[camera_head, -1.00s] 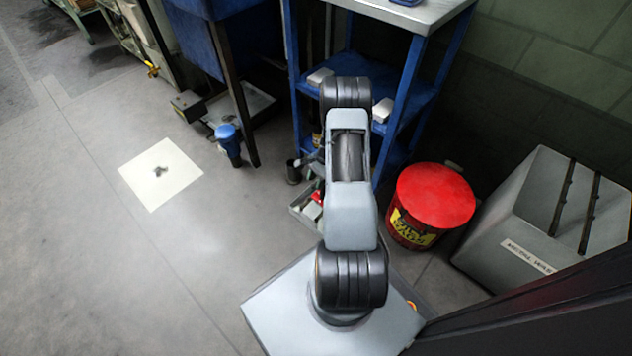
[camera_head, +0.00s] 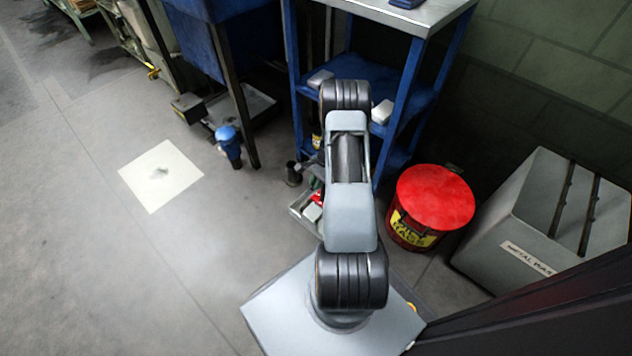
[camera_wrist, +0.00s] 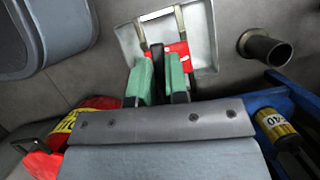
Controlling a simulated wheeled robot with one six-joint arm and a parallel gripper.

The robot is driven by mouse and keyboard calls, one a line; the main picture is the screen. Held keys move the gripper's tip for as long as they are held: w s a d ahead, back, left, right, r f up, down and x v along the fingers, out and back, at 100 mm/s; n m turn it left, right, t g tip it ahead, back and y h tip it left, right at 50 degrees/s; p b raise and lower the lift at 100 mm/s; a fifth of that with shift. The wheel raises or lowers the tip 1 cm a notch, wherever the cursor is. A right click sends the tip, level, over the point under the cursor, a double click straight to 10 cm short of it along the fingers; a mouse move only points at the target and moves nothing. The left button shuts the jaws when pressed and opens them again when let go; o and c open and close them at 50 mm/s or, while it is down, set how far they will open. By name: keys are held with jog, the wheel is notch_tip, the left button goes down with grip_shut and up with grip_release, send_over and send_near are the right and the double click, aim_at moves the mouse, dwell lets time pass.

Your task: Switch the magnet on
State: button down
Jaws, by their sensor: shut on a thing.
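My gripper (camera_wrist: 160,88) points down in the wrist view, its two green-padded fingers close together. A narrow dark thing (camera_wrist: 158,65) stands between the pads, and the jaws are shut on it. A red part (camera_wrist: 180,50) lies just beyond the fingers, over a grey metal tray (camera_wrist: 203,25). I cannot tell whether the red and dark parts belong to one magnet, nor see its switch position.
A red waste can (camera_head: 436,200) and a grey metal bin (camera_head: 535,215) stand to the right. A blue shelf unit (camera_head: 405,85) rises behind the arm. The left floor is largely clear.

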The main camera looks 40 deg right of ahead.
jog(key=shift+s+n+g, duration=0.3)
jog(key=shift+n, duration=0.5)
jog(key=c, duration=1.1)
grip_release()
jog(key=p+v, duration=0.5)
jog(key=v, duration=0.8)
jog(key=shift+d+r, duration=0.2)
jog(key=shift+r, duration=0.15)
